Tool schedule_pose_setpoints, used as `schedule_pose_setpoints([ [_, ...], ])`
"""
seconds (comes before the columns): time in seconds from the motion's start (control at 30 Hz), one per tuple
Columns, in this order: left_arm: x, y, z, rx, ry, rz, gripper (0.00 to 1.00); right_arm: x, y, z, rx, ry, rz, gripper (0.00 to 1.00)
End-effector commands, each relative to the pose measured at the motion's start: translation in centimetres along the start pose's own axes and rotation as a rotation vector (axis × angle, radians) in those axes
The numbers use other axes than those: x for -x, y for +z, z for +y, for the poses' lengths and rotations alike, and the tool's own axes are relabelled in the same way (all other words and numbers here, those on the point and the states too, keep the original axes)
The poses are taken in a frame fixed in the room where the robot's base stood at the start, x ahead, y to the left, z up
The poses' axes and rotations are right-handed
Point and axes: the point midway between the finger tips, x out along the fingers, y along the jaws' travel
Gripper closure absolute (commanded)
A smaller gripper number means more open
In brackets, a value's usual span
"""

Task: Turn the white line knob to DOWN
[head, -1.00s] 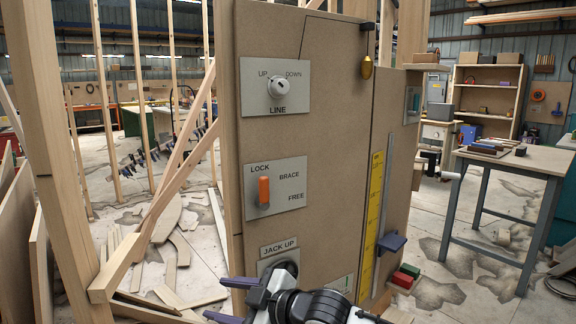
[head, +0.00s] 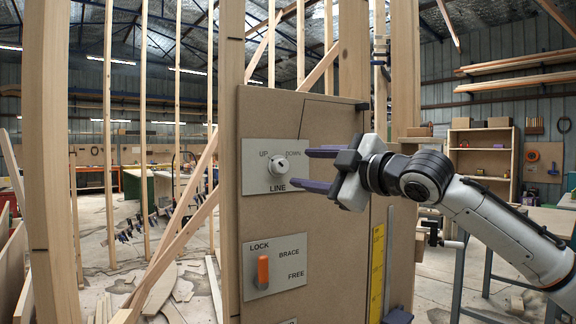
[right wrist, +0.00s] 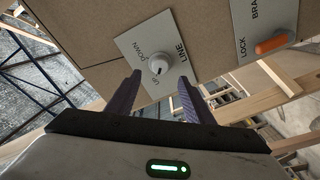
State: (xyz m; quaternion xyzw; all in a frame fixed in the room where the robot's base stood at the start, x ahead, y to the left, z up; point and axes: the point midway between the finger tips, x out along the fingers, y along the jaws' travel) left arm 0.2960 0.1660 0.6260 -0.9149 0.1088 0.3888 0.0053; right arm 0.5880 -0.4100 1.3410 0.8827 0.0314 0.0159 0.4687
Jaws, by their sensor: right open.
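The white line knob (head: 278,166) sits on a pale plate (head: 262,184) lettered UP, DOWN and LINE, high on the brown board. In the right wrist view the knob (right wrist: 157,64) lies just beyond and between my fingertips. Its pointer is too small to read surely. My right gripper (head: 300,168) comes in from the right in the head view. Its jaws are open, one finger above the other, with the tips just right of the knob. Nothing is held, and I see no contact with the knob. My left gripper is not in view.
Below is the LOCK, BRACE, FREE plate (head: 275,270) with an orange lever (head: 263,272). A yellow strip (head: 377,275) is on the board's right part. A wooden post (head: 232,60) and timber framing stand behind and left. The space before the knob plate is clear.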

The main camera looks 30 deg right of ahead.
Motion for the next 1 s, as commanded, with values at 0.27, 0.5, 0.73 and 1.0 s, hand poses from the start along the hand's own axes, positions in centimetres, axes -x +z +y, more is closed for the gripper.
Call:
schedule_pose_setpoints([
  [0.27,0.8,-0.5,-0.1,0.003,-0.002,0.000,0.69,-5.2,-0.2,0.1,-0.002,0.000,0.002,0.53],
  [0.5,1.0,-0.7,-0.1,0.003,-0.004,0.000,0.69,-7.2,-0.1,0.1,0.000,0.002,0.001,0.53],
  [0.73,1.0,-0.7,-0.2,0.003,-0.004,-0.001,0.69,-7.3,0.0,0.0,0.001,0.002,0.001,0.53],
  [1.0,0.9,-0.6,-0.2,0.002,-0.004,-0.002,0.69,-7.3,0.0,0.0,0.000,0.002,0.001,0.90],
])
